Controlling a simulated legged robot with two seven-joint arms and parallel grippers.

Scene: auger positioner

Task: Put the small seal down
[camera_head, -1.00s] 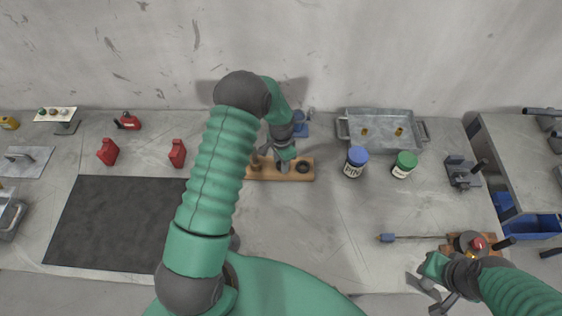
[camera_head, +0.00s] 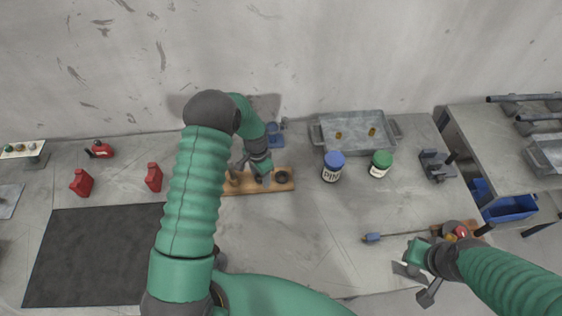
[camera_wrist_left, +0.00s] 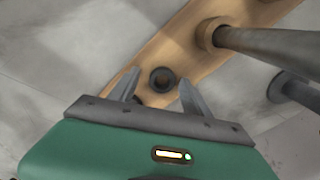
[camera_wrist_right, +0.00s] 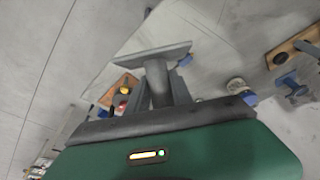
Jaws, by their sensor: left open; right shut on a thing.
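The small seal appears to be the small black ring (camera_wrist_left: 162,79) on the wooden board (camera_wrist_left: 190,30) in the left wrist view. My left gripper (camera_wrist_left: 160,76) is open, with one fingertip on each side of the ring and a gap to both. In the head view my left gripper (camera_head: 262,174) is over the board (camera_head: 235,188); the small ring is hidden there. My right gripper (camera_head: 424,274) is shut on a grey metal piece with a flat plate (camera_wrist_right: 165,52), held off the bench's front edge.
A larger dark ring (camera_head: 282,177) lies at the board's right end. A grey post (camera_wrist_left: 265,42) stands close to my left fingers. A blue-lidded jar (camera_head: 333,167), a green-lidded jar (camera_head: 380,164) and a metal tray (camera_head: 355,128) are to the right.

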